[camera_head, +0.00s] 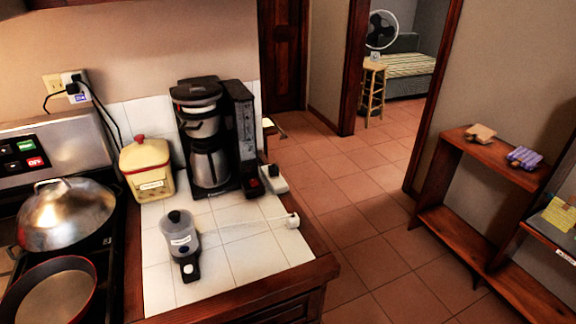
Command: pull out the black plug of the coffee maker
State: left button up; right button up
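The black and silver coffee maker (210,137) stands upright at the back of the white tiled counter, with its carafe inside. At the wall outlet on the left, a black plug (72,88) is seated in a white outlet box, with dark cords hanging from it. One cord runs down to the right behind the yellow canister; its far end is hidden. A small dark plug (270,171) also shows at a white power strip (274,180) right of the coffee maker. I cannot tell for certain which plug belongs to the coffee maker. Neither of my grippers shows.
A yellow canister (148,172) stands left of the coffee maker. A small labelled grinder (180,240) stands in front; its white cord ends in a loose white plug (292,220). A lidded wok (66,215) and pan (48,298) sit on the stove. Floor right of the counter is clear.

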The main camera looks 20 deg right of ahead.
aim_at(274, 171)
jog(key=i+l+u, duration=0.1)
jog(key=l+u, duration=0.25)
jog(key=l, duration=0.45)
jog(key=l+u, duration=0.3)
jog(key=l, duration=0.5)
jog(key=k+l+u, duration=0.15)
jog(key=l+u, duration=0.2)
jog(key=l, duration=0.45)
jog(key=i+l+u, duration=0.1)
jog(key=l, duration=0.2)
jog(key=i+l+u, duration=0.25)
jog(key=l, duration=0.4)
jog(key=i+l+u, duration=0.1)
jog(key=l, duration=0.25)
jog(key=i+l+u, duration=0.15)
jog(key=l, duration=0.2)
jog(key=i, duration=0.05)
